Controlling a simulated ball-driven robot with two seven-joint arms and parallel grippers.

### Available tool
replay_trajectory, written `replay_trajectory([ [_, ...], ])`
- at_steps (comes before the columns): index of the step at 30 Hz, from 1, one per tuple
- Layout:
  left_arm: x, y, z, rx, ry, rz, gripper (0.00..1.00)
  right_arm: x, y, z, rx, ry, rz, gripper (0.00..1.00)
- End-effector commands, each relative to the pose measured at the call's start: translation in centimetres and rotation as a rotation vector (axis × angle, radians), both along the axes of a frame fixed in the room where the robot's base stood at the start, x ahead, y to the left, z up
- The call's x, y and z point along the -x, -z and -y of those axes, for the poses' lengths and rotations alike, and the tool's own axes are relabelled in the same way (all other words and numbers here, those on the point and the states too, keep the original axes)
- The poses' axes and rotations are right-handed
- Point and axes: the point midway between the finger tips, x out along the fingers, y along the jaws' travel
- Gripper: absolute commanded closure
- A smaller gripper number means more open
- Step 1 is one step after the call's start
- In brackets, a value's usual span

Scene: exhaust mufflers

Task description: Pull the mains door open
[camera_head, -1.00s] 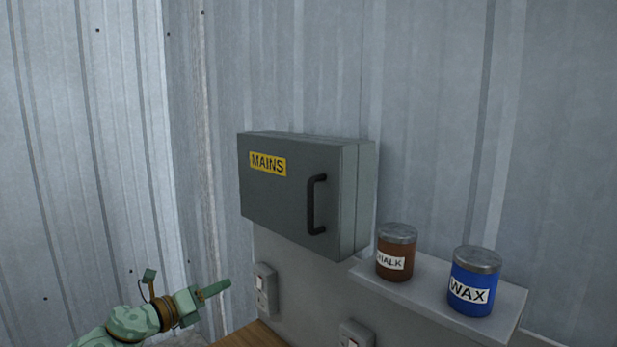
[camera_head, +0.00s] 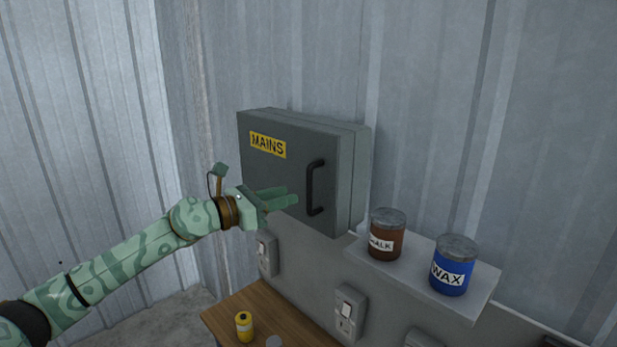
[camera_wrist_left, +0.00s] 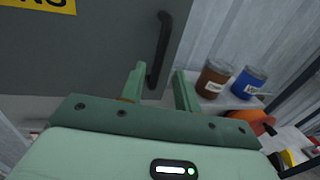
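The grey mains box (camera_head: 300,175) hangs on the wall with its door shut. Its door carries a yellow MAINS label (camera_head: 268,145) and a black upright bar handle (camera_head: 316,187) near the right edge. My left gripper (camera_head: 292,197) is in front of the door, just left of the handle's lower part in the head view. In the left wrist view its two green fingers (camera_wrist_left: 158,78) are spread apart, and the lower end of the handle (camera_wrist_left: 158,55) shows between or just beyond them. I cannot tell whether they touch it. My right gripper is not in view.
A shelf right of the box holds a brown CHALK tin (camera_head: 386,234) and a blue WAX tin (camera_head: 454,265). Wall sockets (camera_head: 349,312) sit below. A wooden bench (camera_head: 285,312) holds a yellow can (camera_head: 244,326).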

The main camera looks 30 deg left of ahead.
Motion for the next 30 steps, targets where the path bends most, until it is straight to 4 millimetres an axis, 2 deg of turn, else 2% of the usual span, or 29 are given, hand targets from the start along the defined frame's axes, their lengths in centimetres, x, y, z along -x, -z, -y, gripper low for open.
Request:
replay_trajectory([
  [2, -1.8, -0.7, 1.1, 0.006, 0.0, 0.002, 0.68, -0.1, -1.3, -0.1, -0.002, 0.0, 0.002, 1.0],
  [9, -5.5, -0.1, 3.1, 0.004, -0.001, 0.0, 0.68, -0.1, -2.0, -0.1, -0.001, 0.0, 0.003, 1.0],
  [15, -6.5, 0.0, 3.8, 0.002, -0.001, -0.001, 0.68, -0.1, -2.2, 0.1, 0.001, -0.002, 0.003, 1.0],
  [22, -6.5, 0.1, 3.8, 0.002, -0.001, -0.001, 0.68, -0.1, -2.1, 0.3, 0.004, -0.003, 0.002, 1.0],
  [23, -6.5, 0.1, 3.8, 0.002, -0.001, -0.001, 0.74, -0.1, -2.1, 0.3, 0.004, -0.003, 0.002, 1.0],
  [24, -6.5, 0.1, 3.8, 0.002, -0.001, -0.001, 0.85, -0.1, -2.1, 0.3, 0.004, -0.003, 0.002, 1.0],
  [26, -6.5, 0.1, 3.7, 0.002, -0.001, -0.001, 1.0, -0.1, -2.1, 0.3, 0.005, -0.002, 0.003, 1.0],
  [30, -6.5, 0.1, 3.7, 0.002, -0.001, -0.001, 1.0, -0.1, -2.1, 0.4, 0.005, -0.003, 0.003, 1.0],
])
